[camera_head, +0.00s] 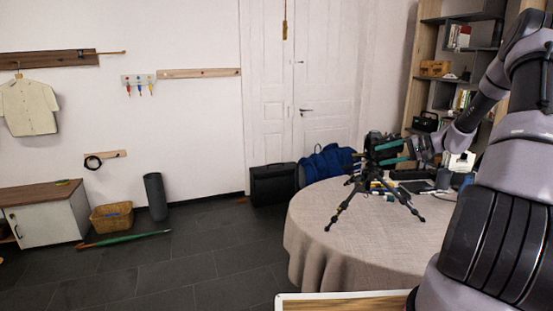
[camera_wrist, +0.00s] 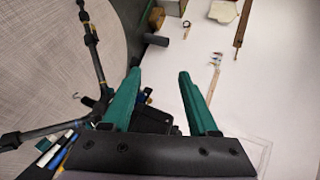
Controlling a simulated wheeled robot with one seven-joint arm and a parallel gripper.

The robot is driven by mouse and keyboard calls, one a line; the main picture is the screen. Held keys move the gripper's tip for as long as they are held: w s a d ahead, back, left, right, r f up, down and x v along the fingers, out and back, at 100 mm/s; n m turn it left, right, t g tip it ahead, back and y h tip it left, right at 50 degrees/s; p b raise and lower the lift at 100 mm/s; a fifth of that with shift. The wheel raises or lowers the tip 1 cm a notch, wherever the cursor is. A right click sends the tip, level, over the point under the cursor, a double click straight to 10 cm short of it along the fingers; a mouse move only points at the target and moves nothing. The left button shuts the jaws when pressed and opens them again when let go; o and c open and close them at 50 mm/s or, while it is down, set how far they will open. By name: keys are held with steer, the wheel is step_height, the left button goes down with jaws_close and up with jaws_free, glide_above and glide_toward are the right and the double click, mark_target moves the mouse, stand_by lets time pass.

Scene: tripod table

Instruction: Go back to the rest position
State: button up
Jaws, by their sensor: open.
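My gripper (camera_head: 388,152) is at the end of my arm, above the round table (camera_head: 320,245), level with the top of a black tripod (camera_head: 347,203). Its teal fingers are apart and also show in the wrist view (camera_wrist: 160,73). The tripod stands on the tablecloth with its legs spread. In the wrist view its legs (camera_wrist: 93,45) lie left of the fingers. A dark part shows low between the fingers; I cannot tell whether they touch it. The tripod's top is partly hidden by my gripper.
Several small items lie on the table behind the tripod, with a dark flat object (camera_head: 415,187) among them. A shelf (camera_head: 418,70) stands at the right behind my arm. A black case (camera_head: 273,185) and a blue bag (camera_head: 325,163) sit by the door.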

steer(key=s+a+r+n+g+h, duration=0.25)
steer(key=s+a+r+h, duration=0.35)
steer(key=s+a+r, duration=0.9)
steer(key=s+r+m+t+h, duration=0.1)
steer(key=s+r, duration=0.3)
steer(key=s, duration=0.7)
steer(key=s+r+t+h, duration=0.2)
steer(key=s+r, duration=0.3)
steer(key=s, duration=0.6)
steer(key=shift+a+m+h, duration=0.2)
steer(key=shift+m+h, duration=0.1)
steer(key=shift+m, duration=0.05)
